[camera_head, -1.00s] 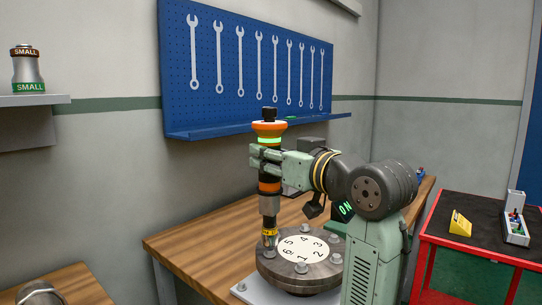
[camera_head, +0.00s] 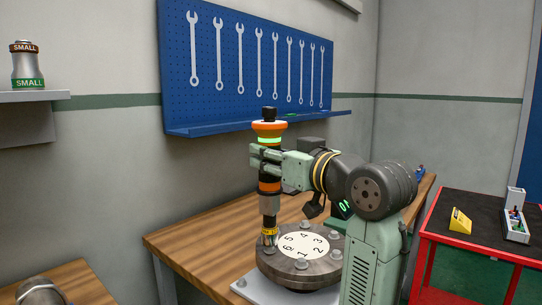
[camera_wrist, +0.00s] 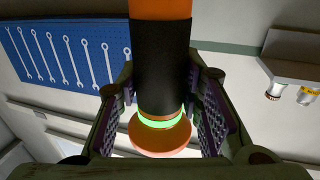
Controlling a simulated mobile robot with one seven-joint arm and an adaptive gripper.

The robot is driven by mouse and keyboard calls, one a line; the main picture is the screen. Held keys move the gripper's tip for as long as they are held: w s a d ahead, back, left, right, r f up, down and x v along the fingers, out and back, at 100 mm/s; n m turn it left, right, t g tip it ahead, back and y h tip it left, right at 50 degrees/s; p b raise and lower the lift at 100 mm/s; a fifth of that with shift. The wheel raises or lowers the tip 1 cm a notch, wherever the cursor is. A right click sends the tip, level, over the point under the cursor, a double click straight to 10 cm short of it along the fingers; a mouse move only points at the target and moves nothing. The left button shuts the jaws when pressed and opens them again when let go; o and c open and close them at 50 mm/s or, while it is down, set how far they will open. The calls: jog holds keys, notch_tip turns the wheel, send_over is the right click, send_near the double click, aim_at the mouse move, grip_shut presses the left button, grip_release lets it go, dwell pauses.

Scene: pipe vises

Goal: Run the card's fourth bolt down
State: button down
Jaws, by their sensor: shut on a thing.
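My gripper (camera_head: 266,158) is shut on an upright power driver (camera_head: 269,187), orange and black with a glowing green ring. The driver also fills the middle of the wrist view (camera_wrist: 160,60), between the pads. Its yellow-banded socket (camera_head: 270,232) is at the left rim of a round dark flange (camera_head: 300,275), over or on the bolt position near 5 and 6. Whether it is seated on a bolt head is hard to tell. A white disc (camera_head: 304,245) numbered 1 to 6 lies on the flange, with bolts (camera_head: 333,233) around it. I cannot make out a card with an order.
The flange sits on a pale base plate (camera_head: 250,290) on a wooden bench (camera_head: 200,250). A blue wrench board (camera_head: 245,70) hangs behind. A red cart (camera_head: 480,255) at right carries a yellow stand (camera_head: 460,222) and a small tray (camera_head: 516,230). The bench's left part is clear.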

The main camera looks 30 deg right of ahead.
jog(key=shift+f+b, duration=0.8)
jog(key=shift+f, duration=0.55)
dwell(1.4)
jog(key=shift+r+p, duration=0.3)
jog(key=shift+p, duration=0.05)
dwell(1.2)
